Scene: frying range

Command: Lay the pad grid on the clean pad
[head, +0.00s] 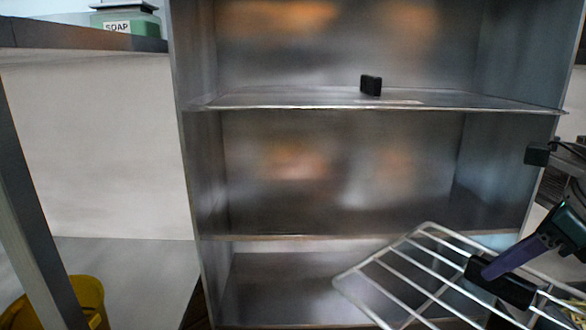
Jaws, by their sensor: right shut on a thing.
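The pad grid (408,281), a pale wire rack with a black grip block (500,283), is at the lower right. My right gripper (488,272) comes in from the right with its purple fingers shut on that block. The grid is tilted and held in front of the lower part of a metal shelf unit. Its right end runs out of the picture. I cannot make out the clean pad for certain. My left gripper is not in view.
The open metal shelf unit (195,150) fills the middle. A small black block (371,85) stands on its upper shelf (290,99); the lower shelf (300,238) looks bare. A soap container (125,18) stands on a counter at upper left. A yellow bucket (88,292) is at lower left.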

